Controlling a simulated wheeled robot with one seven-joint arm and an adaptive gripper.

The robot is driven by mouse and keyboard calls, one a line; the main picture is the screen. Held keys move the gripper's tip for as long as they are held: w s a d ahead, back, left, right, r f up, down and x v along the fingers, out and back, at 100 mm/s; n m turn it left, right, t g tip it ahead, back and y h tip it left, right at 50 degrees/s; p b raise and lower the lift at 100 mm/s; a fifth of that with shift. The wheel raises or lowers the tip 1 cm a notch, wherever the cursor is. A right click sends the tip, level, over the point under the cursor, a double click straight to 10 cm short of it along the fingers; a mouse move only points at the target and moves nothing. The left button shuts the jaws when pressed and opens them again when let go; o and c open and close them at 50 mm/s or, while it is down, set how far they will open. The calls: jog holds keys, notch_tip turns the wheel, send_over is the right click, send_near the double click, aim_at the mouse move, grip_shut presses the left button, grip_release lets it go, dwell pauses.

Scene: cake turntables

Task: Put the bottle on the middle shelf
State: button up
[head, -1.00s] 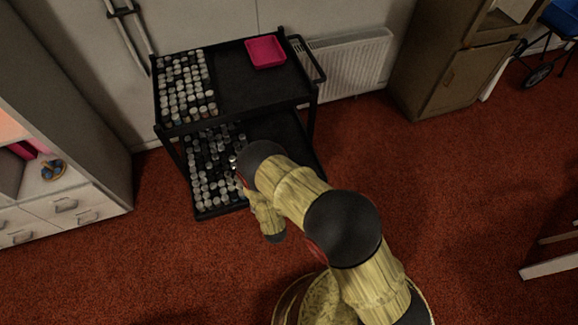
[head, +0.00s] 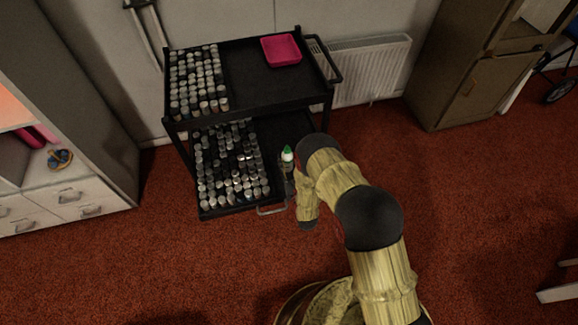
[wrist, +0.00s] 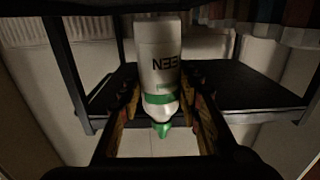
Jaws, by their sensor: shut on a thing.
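A white bottle with a green cap (head: 287,154) stands out beside my arm in the head view, over the front right part of the cart's lower visible shelf (head: 279,131). My gripper (wrist: 160,88) is shut on the bottle, which fills the middle of the wrist view (wrist: 158,62). There its green cap points down in the picture, and the jars hang from the top, so that view looks upside down. The dark shelf surface also shows behind the bottle in the wrist view (wrist: 245,92). I cannot tell whether the bottle's base touches the shelf.
Many small jars (head: 228,165) crowd the left of the lower shelf; its right side looks bare. The cart's top shelf (head: 258,84) overhangs it, with more jars (head: 197,80) and a pink tray (head: 281,50). A radiator (head: 370,68) stands behind, and red carpet is clear in front.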

aim_at(290, 168)
jog(key=shift+w+d+f, duration=0.2)
jog(key=shift+f, duration=0.1)
jog(key=shift+w+d+f+b, duration=0.1)
jog(key=shift+f+b, duration=0.7)
jog(key=shift+f, duration=0.8)
jog(key=shift+f, duration=0.1)
jog(key=o, duration=1.4)
jog(key=shift+c, duration=0.2)
